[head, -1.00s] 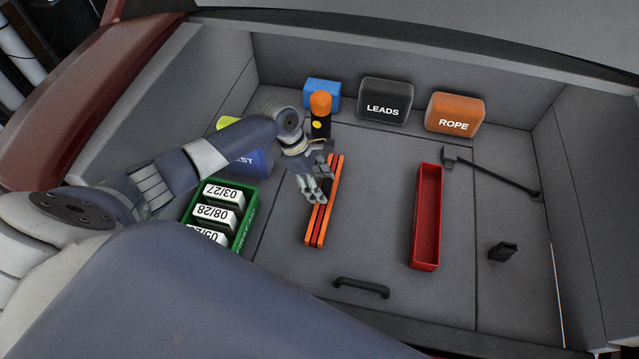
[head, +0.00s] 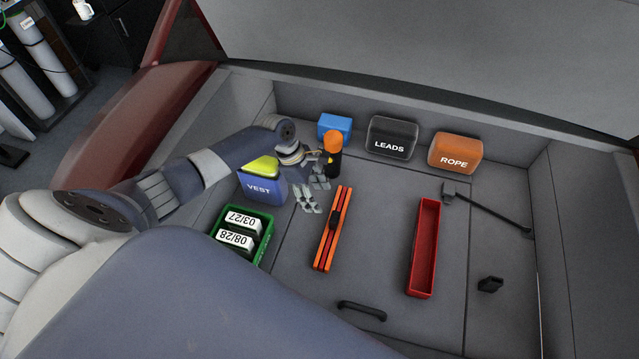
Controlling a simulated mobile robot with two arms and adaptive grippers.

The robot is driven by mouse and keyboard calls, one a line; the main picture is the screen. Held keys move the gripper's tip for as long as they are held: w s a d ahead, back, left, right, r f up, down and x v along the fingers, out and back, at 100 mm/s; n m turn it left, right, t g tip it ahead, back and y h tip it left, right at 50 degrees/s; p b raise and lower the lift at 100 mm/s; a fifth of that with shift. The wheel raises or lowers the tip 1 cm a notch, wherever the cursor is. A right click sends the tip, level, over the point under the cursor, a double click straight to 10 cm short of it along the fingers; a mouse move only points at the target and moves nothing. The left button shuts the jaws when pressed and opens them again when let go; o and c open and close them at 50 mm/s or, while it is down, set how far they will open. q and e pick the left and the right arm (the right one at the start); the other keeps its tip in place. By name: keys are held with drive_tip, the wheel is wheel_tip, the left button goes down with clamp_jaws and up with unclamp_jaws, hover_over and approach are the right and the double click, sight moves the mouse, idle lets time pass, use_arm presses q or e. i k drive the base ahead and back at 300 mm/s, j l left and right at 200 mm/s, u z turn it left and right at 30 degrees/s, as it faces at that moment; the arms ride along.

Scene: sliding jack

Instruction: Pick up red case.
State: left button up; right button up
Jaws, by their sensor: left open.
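The red case (head: 424,250), a long, narrow, open-topped red box, lies on the grey trunk floor right of the middle. It looks empty. My left gripper (head: 314,192) is open and empty, above the floor between the blue VEST pouch (head: 258,188) and the black bottle with an orange cap (head: 333,154). It is well to the left of the red case and apart from it. A folded set of orange bars (head: 333,230) with a black middle piece lies between the gripper and the case. My right gripper is not in view.
A green crate (head: 266,238) with dated white boxes stands at the left. Blue, black LEADS (head: 392,137) and orange ROPE (head: 455,152) bags line the back. A black wrench-like tool (head: 487,208) and a small black block (head: 490,284) lie right of the case. A black handle (head: 361,309) is in front.

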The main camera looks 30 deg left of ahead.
sight(421, 274)
drive_tip(key=k, duration=1.5)
